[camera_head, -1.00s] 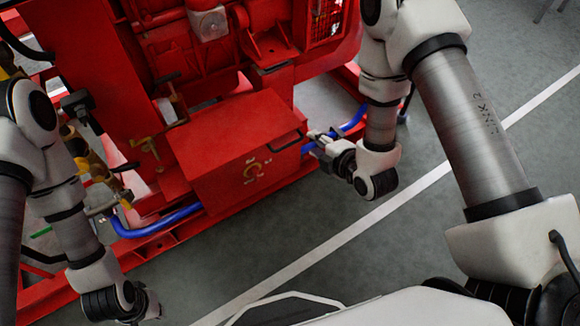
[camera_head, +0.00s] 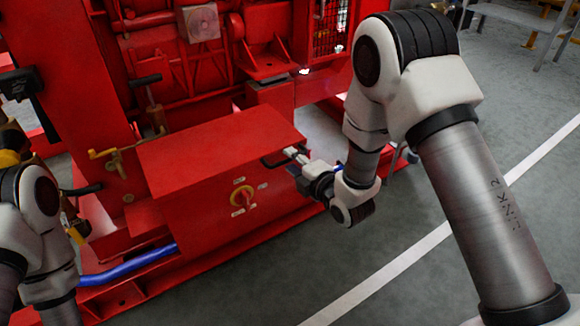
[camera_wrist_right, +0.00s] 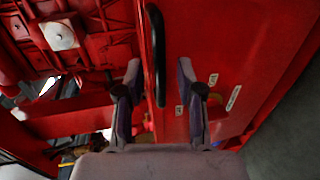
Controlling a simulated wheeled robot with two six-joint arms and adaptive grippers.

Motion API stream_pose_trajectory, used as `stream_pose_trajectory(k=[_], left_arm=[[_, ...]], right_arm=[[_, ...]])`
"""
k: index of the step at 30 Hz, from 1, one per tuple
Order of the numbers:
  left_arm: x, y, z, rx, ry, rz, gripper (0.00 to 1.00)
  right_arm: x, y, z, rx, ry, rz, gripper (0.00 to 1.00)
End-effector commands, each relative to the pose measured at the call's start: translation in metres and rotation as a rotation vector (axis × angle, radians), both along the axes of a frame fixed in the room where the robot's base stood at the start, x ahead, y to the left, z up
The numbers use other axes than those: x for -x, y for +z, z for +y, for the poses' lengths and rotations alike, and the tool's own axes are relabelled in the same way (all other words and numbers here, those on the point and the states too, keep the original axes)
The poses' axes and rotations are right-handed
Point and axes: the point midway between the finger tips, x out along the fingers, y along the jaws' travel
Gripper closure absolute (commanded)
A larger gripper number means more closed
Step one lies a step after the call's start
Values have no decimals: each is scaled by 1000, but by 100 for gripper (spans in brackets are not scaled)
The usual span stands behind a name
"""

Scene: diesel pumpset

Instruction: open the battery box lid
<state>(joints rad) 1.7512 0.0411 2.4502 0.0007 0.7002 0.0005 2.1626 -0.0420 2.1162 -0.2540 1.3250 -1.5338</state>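A black bar handle (camera_head: 272,163) sits at the lid's right front edge. My right gripper (camera_head: 296,154) is at this handle, coming from the right. In the right wrist view the black handle (camera_wrist_right: 157,50) runs between the two spread fingers of the gripper (camera_wrist_right: 160,75), with visible gaps on both sides. My left gripper is out of view; only part of that arm shows at left.
The red engine (camera_head: 200,50) rises behind the box. A yellow lever (camera_head: 105,153) and a black-handled lever (camera_head: 146,82) stand left of the lid. A blue pipe (camera_head: 130,266) runs low at the left. Grey floor (camera_head: 330,275) is clear in front.

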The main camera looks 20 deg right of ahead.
Motion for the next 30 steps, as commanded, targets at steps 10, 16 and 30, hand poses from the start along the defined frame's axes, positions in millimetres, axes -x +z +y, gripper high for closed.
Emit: stream_pose_trajectory(k=[10,16,30], left_arm=[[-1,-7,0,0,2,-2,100],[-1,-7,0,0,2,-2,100],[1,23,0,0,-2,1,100]], right_arm=[[-17,-4,5,0,-1,1,63],[-17,-4,5,0,-1,1,100],[-17,19,5,13,-1,49,100]])
